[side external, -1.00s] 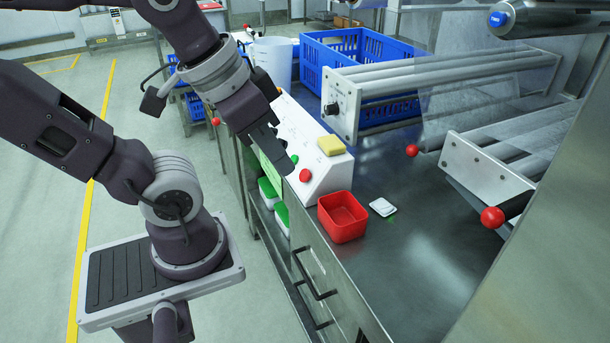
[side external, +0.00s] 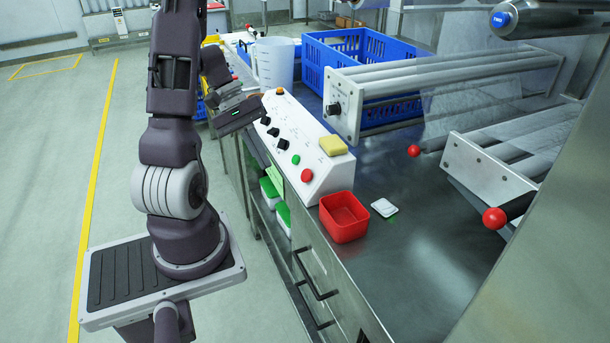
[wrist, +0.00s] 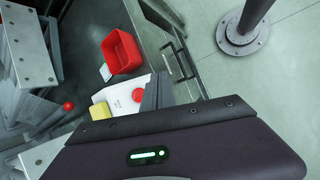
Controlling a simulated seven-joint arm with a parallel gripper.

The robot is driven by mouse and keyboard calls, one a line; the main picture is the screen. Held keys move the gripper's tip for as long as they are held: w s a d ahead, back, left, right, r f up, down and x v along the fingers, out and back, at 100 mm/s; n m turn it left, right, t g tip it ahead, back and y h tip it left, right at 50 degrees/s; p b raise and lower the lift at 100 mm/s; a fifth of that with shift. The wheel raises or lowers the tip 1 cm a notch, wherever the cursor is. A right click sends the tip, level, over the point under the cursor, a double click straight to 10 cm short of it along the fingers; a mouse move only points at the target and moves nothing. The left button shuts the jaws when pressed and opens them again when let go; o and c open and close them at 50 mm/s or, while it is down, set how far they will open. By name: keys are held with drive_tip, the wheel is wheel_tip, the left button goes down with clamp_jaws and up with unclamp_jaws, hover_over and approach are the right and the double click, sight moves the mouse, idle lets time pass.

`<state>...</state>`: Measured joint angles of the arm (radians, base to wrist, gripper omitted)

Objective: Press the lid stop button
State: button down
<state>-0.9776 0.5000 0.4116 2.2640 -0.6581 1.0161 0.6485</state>
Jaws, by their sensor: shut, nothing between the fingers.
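The white control panel (side external: 300,140) stands on the bench's near edge. It carries a red button (side external: 306,175), a green button (side external: 295,160), several black knobs and an orange-red button (side external: 280,91) at its far end. The labels are too small to read, so I cannot tell which is the lid stop. In the wrist view the red button (wrist: 138,95) shows beside my gripper's fingers (wrist: 158,92). My gripper (side external: 262,106) is shut and empty, above the panel's far left part, apart from the red and green buttons.
A yellow sponge (side external: 333,146) lies on the panel next to the buttons. Blue crates (side external: 350,55) and red-knobbed roller frames (side external: 495,165) stand to the right.

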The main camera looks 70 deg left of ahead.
drive_tip(key=w+f, duration=0.5)
drive_tip(key=w, duration=0.2)
drive_tip(key=shift+w, duration=0.15)
idle(0.3)
drive_tip(key=shift+w+f, duration=0.1)
idle(1.8)
drive_tip(key=shift+w+f, duration=0.15)
drive_tip(key=shift+w, duration=0.1)
drive_tip(key=shift+w+f, duration=0.25)
drive_tip(key=shift+w, duration=0.1)
idle(0.7)
drive_tip(key=shift+s+r, duration=0.5)
drive_tip(key=shift+s, duration=0.2)
drive_tip(key=shift+s+r, duration=0.75)
drive_tip(key=shift+s, duration=0.3)
drive_tip(key=shift+s+r, duration=0.7)
drive_tip(key=shift+s, duration=0.35)
